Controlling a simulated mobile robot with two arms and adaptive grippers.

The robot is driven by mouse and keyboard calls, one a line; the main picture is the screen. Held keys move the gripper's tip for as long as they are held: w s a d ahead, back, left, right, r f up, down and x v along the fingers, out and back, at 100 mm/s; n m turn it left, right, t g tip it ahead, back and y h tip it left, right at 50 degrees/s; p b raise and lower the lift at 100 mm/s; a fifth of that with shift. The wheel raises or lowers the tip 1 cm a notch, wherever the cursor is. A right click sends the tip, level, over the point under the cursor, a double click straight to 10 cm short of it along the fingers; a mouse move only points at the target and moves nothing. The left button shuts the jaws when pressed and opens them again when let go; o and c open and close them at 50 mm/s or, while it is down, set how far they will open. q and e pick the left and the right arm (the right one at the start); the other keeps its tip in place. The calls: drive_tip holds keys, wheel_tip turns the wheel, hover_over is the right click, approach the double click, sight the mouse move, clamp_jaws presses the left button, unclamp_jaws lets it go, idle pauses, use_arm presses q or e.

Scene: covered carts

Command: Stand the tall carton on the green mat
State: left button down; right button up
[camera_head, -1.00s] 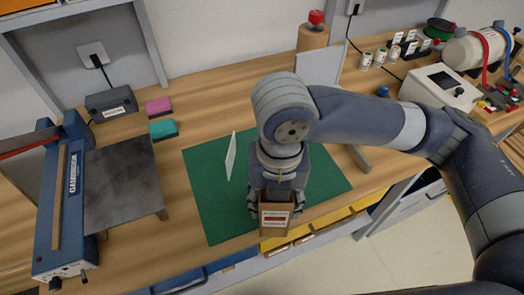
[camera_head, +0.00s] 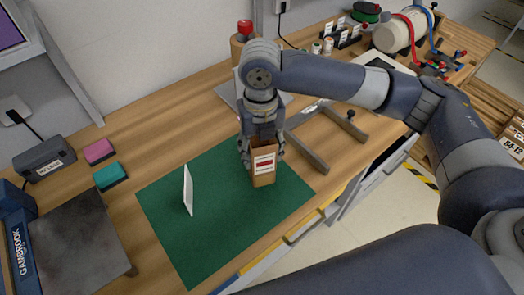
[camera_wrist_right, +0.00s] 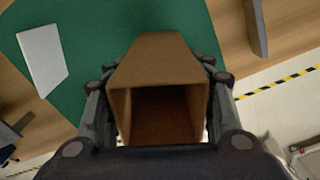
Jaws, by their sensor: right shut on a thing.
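The tall carton (camera_head: 264,167) is brown with a white and red label and an open top. It is upright in my right gripper (camera_head: 261,153), whose fingers close on its sides. In the head view it appears over the right part of the green mat (camera_head: 225,235); I cannot tell whether its base touches the mat. In the right wrist view the carton (camera_wrist_right: 157,75) sits between the fingers of the right gripper (camera_wrist_right: 160,88), and its open mouth faces the camera. My left gripper is not in view.
A thin white panel (camera_head: 188,190) stands upright on the mat, left of the carton. A grey metal stand (camera_head: 308,150) lies close to the right. Pink (camera_head: 98,151) and teal (camera_head: 109,176) blocks are at the left. The front half of the mat is clear.

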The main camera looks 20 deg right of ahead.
drive_tip(key=shift+w+d+f, duration=0.35)
drive_tip(key=shift+d+f, duration=0.05)
drive_tip(key=shift+f, duration=0.05)
wheel_tip(320, 180, down, 2)
drive_tip(key=shift+f+p, duration=0.1)
drive_tip(key=shift+p, duration=0.55)
drive_tip(key=shift+f, duration=0.25)
drive_tip(key=o, duration=1)
drive_tip(key=shift+f, duration=0.1)
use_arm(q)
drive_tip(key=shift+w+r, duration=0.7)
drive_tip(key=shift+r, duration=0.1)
use_arm(e)
drive_tip(key=shift+o, duration=0.2)
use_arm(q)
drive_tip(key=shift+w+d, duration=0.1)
